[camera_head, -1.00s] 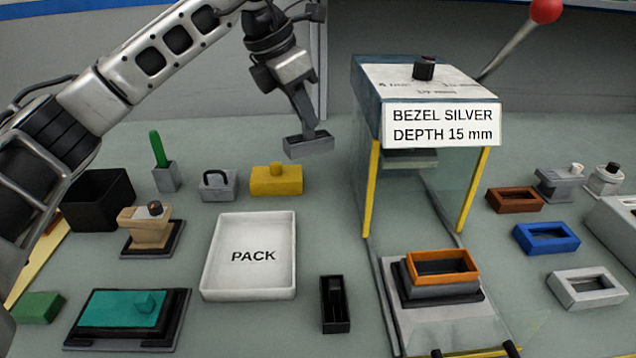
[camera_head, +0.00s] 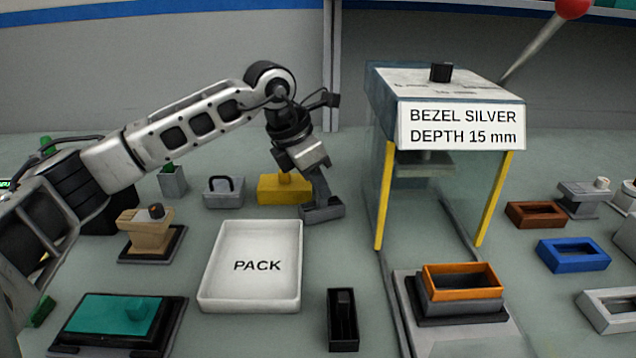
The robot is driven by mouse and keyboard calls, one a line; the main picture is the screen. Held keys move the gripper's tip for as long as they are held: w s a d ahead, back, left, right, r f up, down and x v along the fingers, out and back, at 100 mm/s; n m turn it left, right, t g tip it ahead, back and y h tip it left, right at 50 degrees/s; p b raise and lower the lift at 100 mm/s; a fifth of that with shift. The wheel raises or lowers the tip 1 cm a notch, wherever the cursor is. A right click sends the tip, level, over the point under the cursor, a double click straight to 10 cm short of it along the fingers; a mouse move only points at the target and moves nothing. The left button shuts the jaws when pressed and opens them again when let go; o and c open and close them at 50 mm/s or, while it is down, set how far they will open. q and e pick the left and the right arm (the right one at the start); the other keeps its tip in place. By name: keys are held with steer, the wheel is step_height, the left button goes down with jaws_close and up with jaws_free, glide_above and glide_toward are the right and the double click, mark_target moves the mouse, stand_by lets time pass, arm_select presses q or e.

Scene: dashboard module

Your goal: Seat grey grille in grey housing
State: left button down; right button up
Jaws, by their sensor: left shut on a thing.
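My left gripper (camera_head: 317,194) is shut on a small grey rectangular piece (camera_head: 324,211), likely the grey grille. It is low, right of the yellow block and behind the white tray; I cannot tell whether it touches the table. The fingers hide part of its top. A grey block (camera_head: 462,306), likely the grey housing, sits on a black base in the press, under an orange frame (camera_head: 463,281). The gripper is behind and left of it, well apart. My right gripper is not in view.
The press (camera_head: 445,90) has clear side panels, yellow posts and a red-knobbed lever (camera_head: 548,40). The white PACK tray (camera_head: 252,299) is empty. A yellow block (camera_head: 271,189) stands close left of my gripper. Blue (camera_head: 575,255) and brown (camera_head: 535,215) frames lie right of the press.

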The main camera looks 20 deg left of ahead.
arm_select(q)
steer(key=shift+f, duration=0.35)
steer(key=c, duration=1.4)
jaws_free()
steer(key=shift+c, duration=0.2)
steer(key=shift+r, duration=0.1)
